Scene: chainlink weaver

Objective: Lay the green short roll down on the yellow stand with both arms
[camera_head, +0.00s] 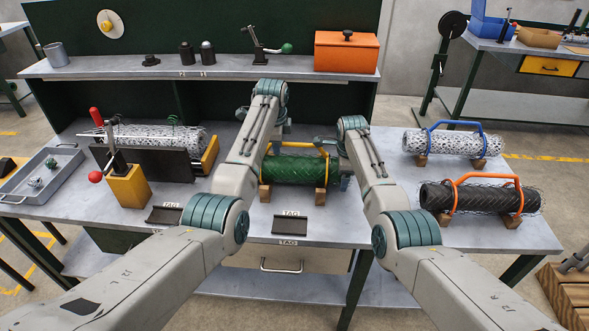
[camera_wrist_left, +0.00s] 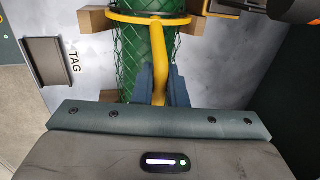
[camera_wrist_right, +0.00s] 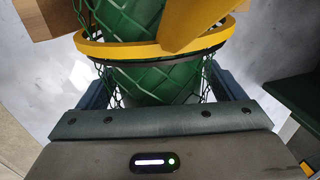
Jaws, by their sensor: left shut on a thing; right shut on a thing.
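The green mesh roll (camera_head: 300,168) lies sideways at the middle of the bench between my two grippers, on or just above wooden blocks (camera_head: 320,202). Whether it bears on them is unclear. A yellow bar and hoops (camera_head: 325,158) run along and around it. My left gripper (camera_wrist_left: 163,85) is shut on the yellow bar (camera_wrist_left: 160,50). My right gripper (camera_wrist_right: 165,88) has its fingers on both sides of the roll's end (camera_wrist_right: 155,80), beside a yellow hoop (camera_wrist_right: 150,50). A fixture with yellow end blocks (camera_head: 127,187) stands at the left.
A silver mesh roll (camera_head: 165,136) lies in the left fixture. A silver roll with a blue handle (camera_head: 440,144) and a dark roll with an orange handle (camera_head: 475,199) rest at the right. A grey tray (camera_head: 60,182) is far left. An orange box (camera_head: 346,55) stands on the shelf.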

